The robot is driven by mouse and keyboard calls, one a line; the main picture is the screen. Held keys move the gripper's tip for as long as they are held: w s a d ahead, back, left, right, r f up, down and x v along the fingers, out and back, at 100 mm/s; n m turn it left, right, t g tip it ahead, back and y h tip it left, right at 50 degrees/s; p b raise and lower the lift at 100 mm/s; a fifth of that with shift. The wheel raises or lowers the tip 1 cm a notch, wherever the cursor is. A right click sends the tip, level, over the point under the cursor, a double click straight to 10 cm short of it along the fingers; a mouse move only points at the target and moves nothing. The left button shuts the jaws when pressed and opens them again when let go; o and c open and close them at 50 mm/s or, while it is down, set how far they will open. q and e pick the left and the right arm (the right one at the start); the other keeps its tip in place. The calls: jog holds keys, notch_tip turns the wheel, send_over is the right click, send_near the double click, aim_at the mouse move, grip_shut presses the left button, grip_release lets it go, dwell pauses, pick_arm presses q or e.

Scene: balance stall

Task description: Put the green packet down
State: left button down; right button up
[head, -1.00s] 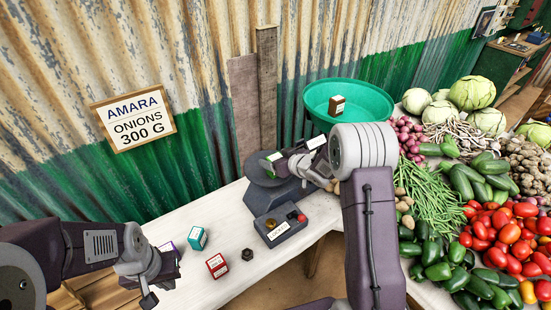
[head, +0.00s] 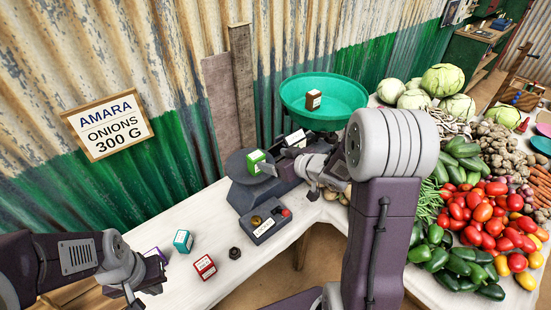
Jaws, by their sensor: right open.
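The green packet (head: 256,161), with a white label, stands upright on the dark round pan (head: 236,166) of the scale. My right gripper (head: 272,169) is open just to the right of the packet, with a fingertip close to its side. Whether they touch is hard to tell. My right arm hides part of the scale. My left gripper (head: 148,276) hangs over the table's left end, away from the packet. Its jaws are too unclear to read.
A green basin (head: 348,106) holds a brown packet (head: 313,100). A white packet (head: 295,138) stands behind my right gripper. A teal packet (head: 183,240), a red packet (head: 204,267) and a dark weight (head: 235,253) stand front left. Vegetables crowd the right.

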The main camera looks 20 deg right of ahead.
jog(key=s+d+f+m+g+h, duration=0.25)
jog(key=s+f+g+h, duration=0.3)
jog(key=s, duration=0.45)
jog(key=s+a+f+m+g, duration=0.1)
jog(key=s+a+g, duration=0.1)
jog(key=s, duration=0.4)
jog(key=s+a+f+g+y, duration=0.1)
jog(key=s+a+f+g, duration=0.1)
jog(key=s, duration=0.4)
jog(key=shift+s+a+m+g, duration=0.3)
jog(key=shift+a+m+g, duration=0.05)
jog(key=shift+a, duration=0.5)
jog(key=shift+f+y, duration=0.1)
jog(key=shift+y, duration=0.15)
